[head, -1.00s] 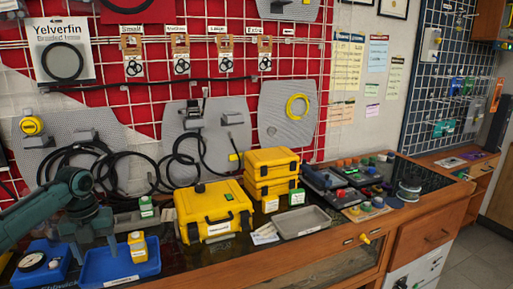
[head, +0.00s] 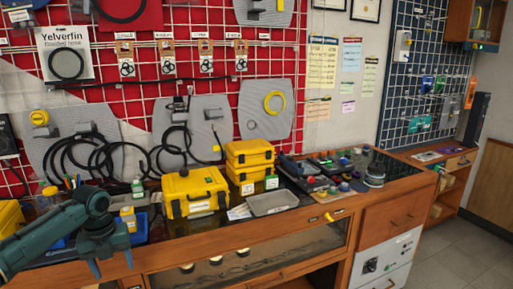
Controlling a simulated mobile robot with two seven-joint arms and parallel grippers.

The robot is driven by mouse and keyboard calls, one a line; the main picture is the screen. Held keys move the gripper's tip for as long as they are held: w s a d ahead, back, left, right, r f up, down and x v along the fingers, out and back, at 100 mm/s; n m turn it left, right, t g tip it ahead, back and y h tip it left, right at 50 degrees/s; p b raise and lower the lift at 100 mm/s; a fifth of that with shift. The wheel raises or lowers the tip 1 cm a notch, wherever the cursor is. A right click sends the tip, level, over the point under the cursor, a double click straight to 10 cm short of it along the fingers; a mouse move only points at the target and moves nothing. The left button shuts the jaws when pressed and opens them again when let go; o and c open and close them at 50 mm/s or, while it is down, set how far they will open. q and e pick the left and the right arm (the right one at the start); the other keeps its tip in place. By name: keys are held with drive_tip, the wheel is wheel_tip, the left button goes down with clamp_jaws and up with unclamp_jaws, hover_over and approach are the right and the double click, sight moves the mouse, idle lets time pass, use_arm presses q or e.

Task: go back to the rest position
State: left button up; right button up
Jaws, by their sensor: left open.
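My left gripper (head: 113,268) is in the head view at the lower left. Its fingers point down and stand apart with nothing between them. It is in front of the bench's front edge, near the blue tray (head: 142,228). A yellow bottle (head: 129,219) stands in or at that tray, just right of my left wrist; the arm hides part of the tray. My right gripper is not in view.
The bench top carries a large yellow case (head: 195,193), stacked smaller yellow cases (head: 250,160), a grey tray (head: 272,203) and several small devices. Hoses hang on the wall behind. A wooden drawer (head: 397,222) is at the right, with open floor (head: 450,240) beyond.

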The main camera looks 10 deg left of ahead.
use_arm(q)
drive_tip(key=s+d+f+n+t+h, duration=0.2)
drive_tip(key=s+d+f+n, duration=0.15)
drive_tip(key=d+f, duration=0.6)
drive_tip(key=s+d+f+n+t+h, duration=0.1)
drive_tip(key=s+d+f+n, duration=0.3)
drive_tip(key=d+f, duration=0.6)
drive_tip(key=s+d+n+t+h, duration=0.2)
drive_tip(key=s+d+n+t, duration=0.1)
drive_tip(key=s+d+n, duration=0.4)
drive_tip(key=s+r+n+t+y, duration=0.1)
drive_tip(key=s+r+n+t, duration=0.1)
drive_tip(key=s+n, duration=0.6)
drive_tip(key=n+t, duration=0.1)
drive_tip(key=n, duration=0.3)
drive_tip(key=shift+a+r+t+y, duration=0.15)
drive_tip(key=shift+a+t+y, duration=0.2)
drive_tip(key=shift+t+y, duration=0.05)
